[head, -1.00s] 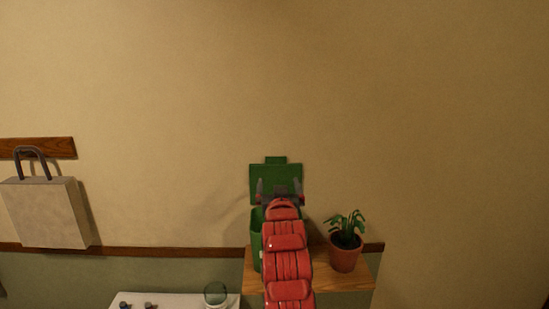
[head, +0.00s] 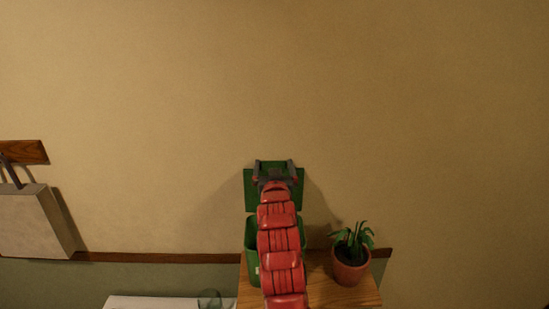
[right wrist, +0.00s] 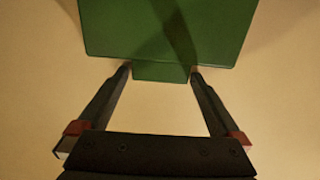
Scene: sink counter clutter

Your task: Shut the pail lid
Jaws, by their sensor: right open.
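The green pail (head: 251,252) stands on a wooden shelf, partly hidden behind my red right arm. Its green lid (head: 249,198) is open, standing up against the wall behind the pail. The lid (right wrist: 165,28) also fills the top of the right wrist view, with its small tab (right wrist: 160,73) pointing toward my gripper. My right gripper (head: 275,164) is open and empty at the lid's upper edge. In the right wrist view its fingertips (right wrist: 160,70) appear on either side of the tab; I cannot tell whether they touch it. My left gripper is not in view.
A potted plant (head: 350,268) stands on the wooden shelf (head: 330,293) just right of the pail. A glass (head: 209,299) and a white surface (head: 150,303) show at the bottom left. The wall above is bare.

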